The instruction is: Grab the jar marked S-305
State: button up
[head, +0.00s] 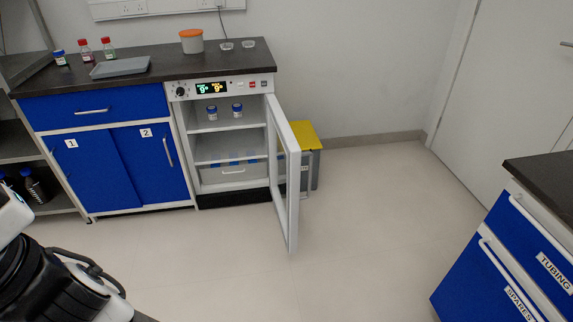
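No label reading S-305 can be read from here, so I cannot tell which jar is S-305. Two small blue-lidded jars stand side by side on the upper shelf of the open cabinet: a left jar (212,113) and a right jar (237,110). Another small blue-lidded jar (60,58) stands at the left end of the dark counter. The cabinet (180,140) has a lit display, and its glass door (293,190) stands wide open toward me. Part of my arm shows at the lower left; my gripper is not in view.
Two red-capped bottles (84,51), a grey tray (120,67), an orange-lidded tub (191,42) and two clear dishes (226,45) are on the counter. A yellow-lidded bin (305,136) stands behind the door. Blue drawers (500,260) stand at right. The middle floor is clear.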

aim_at(212, 110)
jog(key=i+l+u, duration=0.2)
jog(key=i+l, duration=0.15)
jog(key=i+l+u, duration=0.15)
jog(key=i+l, duration=0.2)
jog(key=i+l+u, duration=0.2)
jog(key=l, duration=0.25)
jog(key=i+l+u, duration=0.2)
jog(key=i+l, duration=0.15)
jog(key=i+l+u, duration=0.15)
jog(key=i+l, duration=0.45)
jog(key=l, duration=0.1)
